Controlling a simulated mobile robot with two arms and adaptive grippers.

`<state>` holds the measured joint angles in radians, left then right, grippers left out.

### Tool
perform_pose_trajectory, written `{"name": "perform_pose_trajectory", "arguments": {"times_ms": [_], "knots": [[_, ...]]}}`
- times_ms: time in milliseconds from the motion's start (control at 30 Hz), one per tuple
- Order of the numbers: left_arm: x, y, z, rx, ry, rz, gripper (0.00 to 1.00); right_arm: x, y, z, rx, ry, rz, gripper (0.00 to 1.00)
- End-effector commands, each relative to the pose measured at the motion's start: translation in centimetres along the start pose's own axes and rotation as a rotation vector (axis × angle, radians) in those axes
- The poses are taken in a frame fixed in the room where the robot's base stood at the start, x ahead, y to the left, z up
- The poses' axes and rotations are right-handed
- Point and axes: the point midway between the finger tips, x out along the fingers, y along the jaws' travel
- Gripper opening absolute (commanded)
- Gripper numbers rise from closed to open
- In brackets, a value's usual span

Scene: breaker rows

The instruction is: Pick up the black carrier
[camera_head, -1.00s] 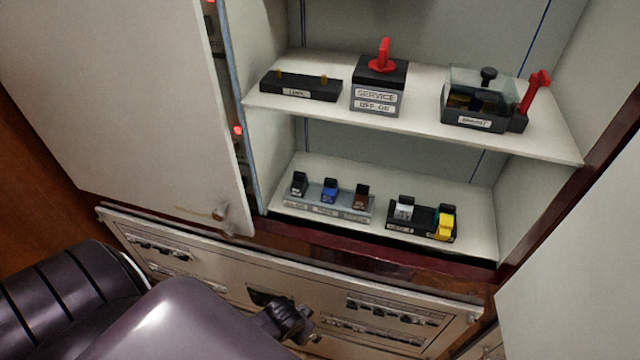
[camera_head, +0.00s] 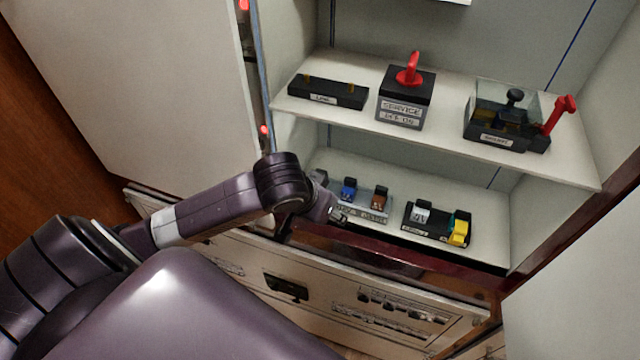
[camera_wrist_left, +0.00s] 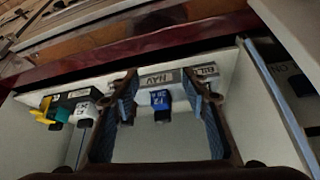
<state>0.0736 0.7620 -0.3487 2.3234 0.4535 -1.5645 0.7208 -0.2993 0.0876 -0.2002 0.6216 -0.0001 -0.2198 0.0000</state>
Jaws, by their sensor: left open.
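The black carrier (camera_head: 320,177) is at the left end of the lower shelf's holder (camera_head: 375,213), mostly hidden behind my left wrist in the head view. A blue carrier (camera_head: 348,188) and a brown carrier (camera_head: 380,197) stand to its right. My left gripper (camera_head: 328,212) is at the front of the lower shelf, near the holder. In the left wrist view, its open fingers (camera_wrist_left: 165,110) frame the blue carrier (camera_wrist_left: 161,99), with nothing held. The black carrier cannot be made out there; the finger on the right blocks that area. My right gripper is not in view.
The upper shelf (camera_head: 450,150) above holds a link block, a red-handled switch and a clear-covered unit. A cabinet door stands at left.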

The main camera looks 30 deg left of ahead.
Motion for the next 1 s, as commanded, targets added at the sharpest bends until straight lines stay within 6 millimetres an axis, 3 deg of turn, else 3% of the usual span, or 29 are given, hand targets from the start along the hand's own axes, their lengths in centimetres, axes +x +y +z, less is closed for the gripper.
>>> {"name": "perform_pose_trajectory", "arguments": {"times_ms": [33, 133, 367, 733, 1000], "knots": [[-0.8, -1.6, -1.9, -0.021, 0.019, -0.031, 0.42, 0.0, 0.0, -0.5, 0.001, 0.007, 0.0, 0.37], [-2.0, -3.9, -4.3, -0.09, 0.034, -0.074, 0.42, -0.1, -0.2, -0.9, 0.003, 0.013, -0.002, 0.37], [-3.6, -6.6, -6.5, -0.184, 0.05, -0.121, 0.42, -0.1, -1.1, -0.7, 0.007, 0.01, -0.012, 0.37], [-0.3, -7.0, -6.9, -0.194, 0.048, -0.123, 0.42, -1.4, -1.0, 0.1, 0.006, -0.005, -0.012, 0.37], [3.2, -7.2, -7.0, -0.193, 0.048, -0.123, 0.42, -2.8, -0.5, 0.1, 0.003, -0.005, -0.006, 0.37]]}}
